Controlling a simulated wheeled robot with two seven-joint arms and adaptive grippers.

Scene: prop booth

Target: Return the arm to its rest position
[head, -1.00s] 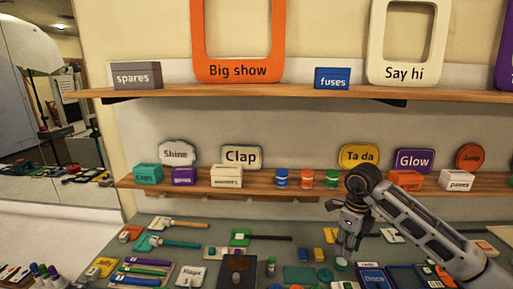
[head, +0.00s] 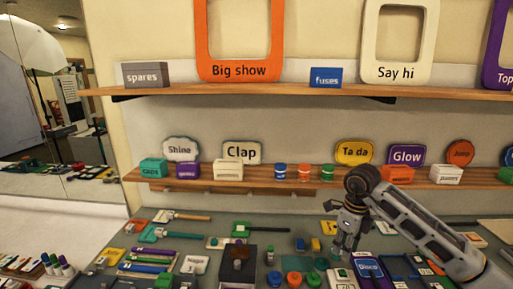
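My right arm comes in from the lower right, and its forearm lies across the right part of the table. My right gripper (head: 346,247) points down over the table, in front of the lower shelf. Its fingers look apart, with nothing seen between them. Small blue and yellow blocks lie just left of it, and a blue Disco box (head: 370,268) is just right of and below it. My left arm and gripper are not in view.
The lower wooden shelf (head: 265,184) holds small boxes and jars close behind my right arm. The upper shelf (head: 290,90) holds signs and boxes. The dark table (head: 205,231) is crowded with tools, a black box (head: 238,262) and round lids. A mirror (head: 50,110) stands left.

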